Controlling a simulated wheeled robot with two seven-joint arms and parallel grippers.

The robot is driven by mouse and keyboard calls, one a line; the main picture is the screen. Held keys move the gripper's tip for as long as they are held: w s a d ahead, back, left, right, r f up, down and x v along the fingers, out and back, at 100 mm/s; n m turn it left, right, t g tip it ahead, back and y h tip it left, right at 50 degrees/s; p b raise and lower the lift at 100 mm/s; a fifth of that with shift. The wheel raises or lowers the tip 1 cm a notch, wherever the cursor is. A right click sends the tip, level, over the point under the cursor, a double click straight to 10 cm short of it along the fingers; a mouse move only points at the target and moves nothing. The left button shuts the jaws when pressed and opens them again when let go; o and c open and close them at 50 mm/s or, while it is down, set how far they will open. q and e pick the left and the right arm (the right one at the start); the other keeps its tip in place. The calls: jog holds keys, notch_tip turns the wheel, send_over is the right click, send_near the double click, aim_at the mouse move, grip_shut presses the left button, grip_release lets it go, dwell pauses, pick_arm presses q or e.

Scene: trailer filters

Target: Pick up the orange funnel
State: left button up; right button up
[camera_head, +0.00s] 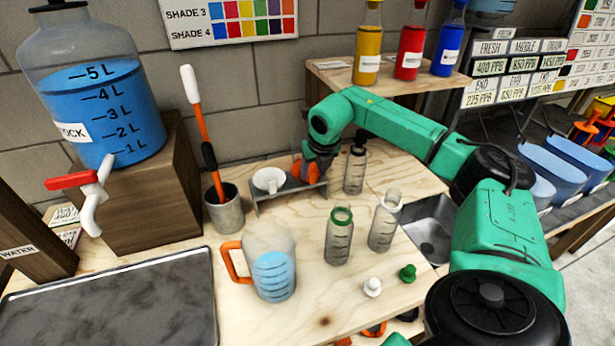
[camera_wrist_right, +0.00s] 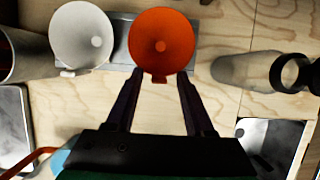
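The orange funnel (camera_head: 305,172) sits in a grey metal stand (camera_head: 290,193), to the right of a white funnel (camera_head: 269,180). In the right wrist view the orange funnel (camera_wrist_right: 162,40) shows its round mouth, with a small tab at its near rim. My right gripper (camera_wrist_right: 160,76) is open, with one finger on each side of that tab. Contact with the funnel cannot be made out. In the head view the right gripper (camera_head: 318,160) is right at the orange funnel and partly hides it. My left gripper is not in view.
A dark-capped bottle (camera_head: 355,170) stands close right of the gripper. A green-ringed bottle (camera_head: 340,236) and an open bottle (camera_head: 384,222) stand nearer. A measuring jug (camera_head: 272,268) holds blue liquid. A metal cup (camera_head: 226,210) with a stirrer stands left of the stand.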

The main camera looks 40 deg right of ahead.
grip_shut()
jog(key=shift+r, duration=0.15)
